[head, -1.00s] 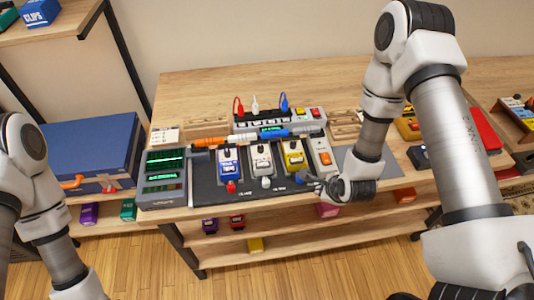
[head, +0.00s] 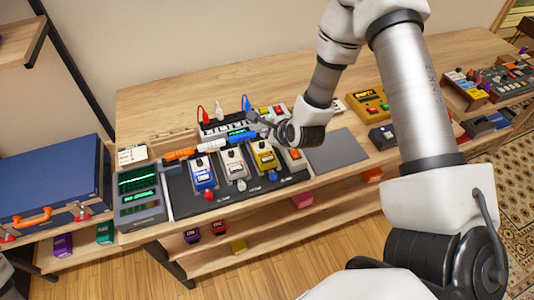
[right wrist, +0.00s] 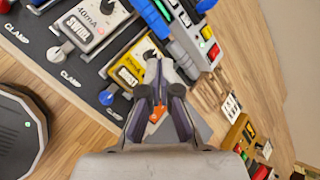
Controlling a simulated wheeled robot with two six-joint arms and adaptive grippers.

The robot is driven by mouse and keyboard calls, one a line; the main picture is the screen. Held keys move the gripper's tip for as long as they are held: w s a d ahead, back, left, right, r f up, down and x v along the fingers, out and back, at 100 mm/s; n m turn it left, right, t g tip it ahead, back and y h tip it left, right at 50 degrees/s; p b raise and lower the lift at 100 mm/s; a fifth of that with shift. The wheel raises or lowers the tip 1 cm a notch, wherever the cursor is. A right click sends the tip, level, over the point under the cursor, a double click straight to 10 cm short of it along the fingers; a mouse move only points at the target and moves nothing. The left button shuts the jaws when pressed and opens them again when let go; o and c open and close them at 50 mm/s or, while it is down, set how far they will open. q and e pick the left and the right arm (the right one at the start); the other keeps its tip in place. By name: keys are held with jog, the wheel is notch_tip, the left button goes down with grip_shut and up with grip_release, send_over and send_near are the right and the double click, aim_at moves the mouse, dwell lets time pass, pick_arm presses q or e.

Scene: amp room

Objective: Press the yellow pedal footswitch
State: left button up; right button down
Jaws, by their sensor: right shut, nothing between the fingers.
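The yellow pedal (head: 265,154) stands third in a row on a dark pedalboard (head: 222,196), between a white pedal (head: 234,163) and a pedal with an orange patch (head: 294,154). It also shows in the right wrist view (right wrist: 127,73), partly behind the fingers. I cannot clearly make out its footswitch. My right gripper (head: 262,124) is above the far end of the yellow pedal. In the right wrist view its fingers (right wrist: 157,72) are together and empty, beside the pedal's right edge. Contact cannot be told.
A blue pedal (head: 201,174) and a green-screened unit (head: 139,195) stand left. Blue and orange cable plugs (head: 180,154) lie behind the pedals; a power strip (head: 214,127) with upright plugs is further back. A grey mat (head: 337,150) lies bare to the right.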

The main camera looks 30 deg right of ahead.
aim_at(269, 160)
notch_tip(269, 160, down, 8)
jog(key=b, duration=0.5)
jog(key=shift+r, duration=0.15)
jog(key=shift+d+f+b, duration=0.1)
jog(key=shift+f+b, duration=0.25)
jog(key=shift+f, duration=0.05)
dwell(0.7)
jog(key=shift+f+b, duration=0.4)
jog(key=shift+b, duration=0.15)
jog(key=shift+f+b, duration=0.45)
jog(key=shift+b, duration=0.15)
dwell(0.5)
jog(key=shift+r+p, duration=0.45)
jog(key=shift+r, duration=0.45)
